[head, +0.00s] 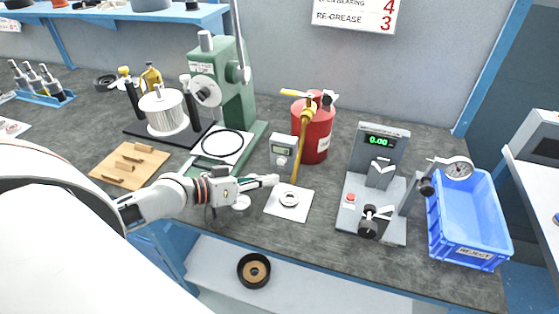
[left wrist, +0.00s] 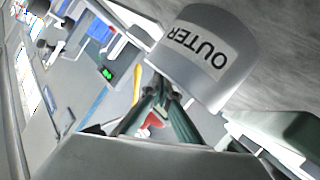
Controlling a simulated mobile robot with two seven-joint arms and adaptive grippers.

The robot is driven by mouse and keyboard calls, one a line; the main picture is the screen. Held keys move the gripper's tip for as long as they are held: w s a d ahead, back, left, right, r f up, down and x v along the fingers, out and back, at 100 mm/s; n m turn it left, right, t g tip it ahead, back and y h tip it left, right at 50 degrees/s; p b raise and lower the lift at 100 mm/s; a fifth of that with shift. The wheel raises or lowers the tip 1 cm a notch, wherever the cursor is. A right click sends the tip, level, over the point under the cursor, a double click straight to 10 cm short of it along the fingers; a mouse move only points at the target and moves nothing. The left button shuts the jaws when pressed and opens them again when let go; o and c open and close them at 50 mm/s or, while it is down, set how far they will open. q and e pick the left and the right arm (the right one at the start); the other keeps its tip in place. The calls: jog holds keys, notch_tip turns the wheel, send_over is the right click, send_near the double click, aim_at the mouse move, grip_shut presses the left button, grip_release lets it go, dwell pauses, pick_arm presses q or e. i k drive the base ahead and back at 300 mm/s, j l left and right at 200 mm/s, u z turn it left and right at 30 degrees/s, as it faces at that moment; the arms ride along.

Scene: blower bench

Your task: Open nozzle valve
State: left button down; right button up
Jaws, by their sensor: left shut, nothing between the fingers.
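A red canister (head: 316,132) stands on the bench right of centre in the head view. A yellow lever (head: 294,93) sticks out left at its top, and a brass-yellow tube (head: 300,150) slants down its left side. I cannot tell which of these is the nozzle valve. My left gripper (head: 272,181) is shut and empty, left of the tube's lower end and over the bench front. In the left wrist view its fingers (left wrist: 158,84) converge in front of a grey cylinder labelled OUTER (left wrist: 205,58). My right gripper is out of view.
A small grey meter (head: 283,151) stands left of the canister. A white pad (head: 275,208) with a ring (head: 289,199) lies in front. A green press (head: 222,75) is behind left. A test stand (head: 378,165) and blue reject bin (head: 467,235) are right.

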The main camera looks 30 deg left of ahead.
aim_at(284, 92)
jog(key=k+l, duration=0.8)
